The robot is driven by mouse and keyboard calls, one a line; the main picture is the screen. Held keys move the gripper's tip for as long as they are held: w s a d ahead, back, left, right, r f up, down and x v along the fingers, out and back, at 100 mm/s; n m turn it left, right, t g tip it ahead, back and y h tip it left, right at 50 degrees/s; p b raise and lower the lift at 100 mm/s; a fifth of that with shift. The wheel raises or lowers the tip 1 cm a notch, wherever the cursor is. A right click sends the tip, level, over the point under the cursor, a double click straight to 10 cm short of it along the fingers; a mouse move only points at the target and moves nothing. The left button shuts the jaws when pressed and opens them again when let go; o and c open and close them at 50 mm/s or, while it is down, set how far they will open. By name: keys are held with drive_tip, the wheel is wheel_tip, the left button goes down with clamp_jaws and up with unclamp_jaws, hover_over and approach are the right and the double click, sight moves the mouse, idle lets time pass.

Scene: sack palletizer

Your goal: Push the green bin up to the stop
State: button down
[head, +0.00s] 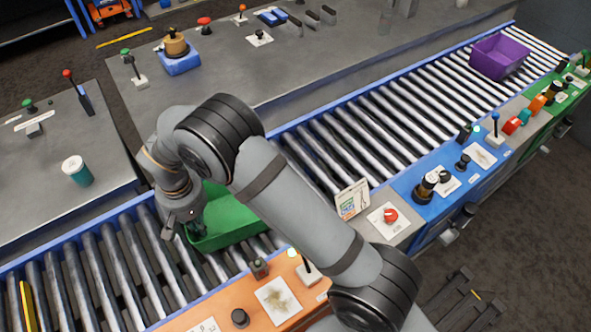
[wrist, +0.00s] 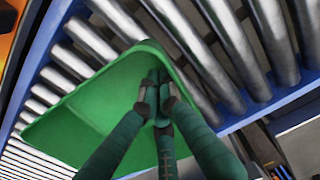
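The green bin (head: 230,217) sits on the roller conveyor, partly hidden behind my arm in the head view. In the wrist view, the bin (wrist: 90,115) shows its open inside and sloping rim. My gripper (head: 192,228) is lowered at the bin's left end. In the wrist view, my gripper (wrist: 158,100) has its teal fingers drawn together over the bin, with nothing visible between them. I cannot tell whether they touch it. A yellow bar (head: 27,306) lies across the rollers at the lower left; I cannot tell whether it is the stop.
The rollers (head: 125,265) between the bin and the yellow bar are clear. A purple bin (head: 499,57) sits at the conveyor's far right end. Orange (head: 285,300) and blue (head: 425,185) control panels line the near side. A card (head: 352,200) stands beside the rollers.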

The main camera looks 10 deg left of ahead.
drive_tip(key=shift+s+a, duration=1.45)
drive_tip(key=shift+s, duration=0.15)
drive_tip(key=shift+s+a, duration=1.4)
drive_tip(key=shift+s, duration=0.15)
drive_tip(key=shift+s+a+p, duration=0.4)
drive_tip(key=shift+s+a, duration=1.65)
drive_tip(key=shift+s, duration=0.15)
drive_tip(key=shift+s+a+p, duration=0.35)
drive_tip(key=shift+s+a, duration=1.65)
drive_tip(key=shift+s, duration=0.2)
drive_tip(key=shift+s+a, duration=0.1)
drive_tip(key=shift+s, duration=0.05)
